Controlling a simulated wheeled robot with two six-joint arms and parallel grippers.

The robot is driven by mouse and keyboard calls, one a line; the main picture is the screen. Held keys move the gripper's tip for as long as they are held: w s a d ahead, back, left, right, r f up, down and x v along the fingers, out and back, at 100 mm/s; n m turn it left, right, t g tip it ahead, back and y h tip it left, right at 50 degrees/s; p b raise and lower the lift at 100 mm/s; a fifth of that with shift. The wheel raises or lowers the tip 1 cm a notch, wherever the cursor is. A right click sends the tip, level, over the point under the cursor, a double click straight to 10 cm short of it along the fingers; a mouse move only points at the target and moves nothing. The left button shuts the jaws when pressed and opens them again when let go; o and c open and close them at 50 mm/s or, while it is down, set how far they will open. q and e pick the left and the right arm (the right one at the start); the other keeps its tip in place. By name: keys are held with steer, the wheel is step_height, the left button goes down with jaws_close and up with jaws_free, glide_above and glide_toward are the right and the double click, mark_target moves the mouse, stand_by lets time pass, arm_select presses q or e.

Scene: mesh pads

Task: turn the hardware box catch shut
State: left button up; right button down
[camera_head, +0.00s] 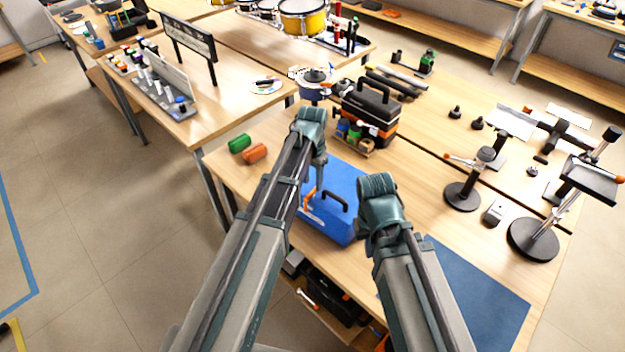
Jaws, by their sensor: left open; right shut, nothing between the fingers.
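The hardware box looks to be the blue case (331,222) with a dark carry handle (334,201), on the near part of the wooden table between my two arms. An orange catch (308,199) shows at its left side; its exact turn is too small to tell. My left gripper (320,178) is open and points down over the box's far left part, close to the catch; I cannot tell whether it touches. My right gripper (366,232) is shut and empty by the box's right side, partly hidden by its own wrist.
A black and orange toolbox (370,112) stands behind the box. Green (239,143) and orange (255,153) rolls lie to the left. A blue mat (470,290) lies at the right front. Black round-based stands (532,240) occupy the table's right side.

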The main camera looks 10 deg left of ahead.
mark_target(313, 191)
arm_select(q)
step_height(313, 191, up, 10)
steer(key=p, duration=0.9)
steer(key=shift+r, duration=0.15)
arm_select(e)
step_height(313, 191, up, 10)
steer(key=shift+r, duration=0.2)
steer(key=shift+f, duration=0.1)
arm_select(q)
steer(key=s+d+f+n+b, duration=0.1)
steer(key=s+d+f+b, duration=0.2)
steer(key=s, duration=0.7)
steer(key=s+d+f+n+y+b, duration=0.1)
steer(key=s+d+f+b, duration=0.2)
steer(key=s+f+b, duration=0.4)
steer(key=s, duration=0.3)
steer(key=shift+d+f, duration=0.2)
arm_select(e)
step_height(313, 191, down, 10)
steer(key=shift+f, duration=0.2)
arm_select(q)
steer(key=shift+s, duration=0.15)
arm_select(e)
steer(key=shift+s, duration=0.1)
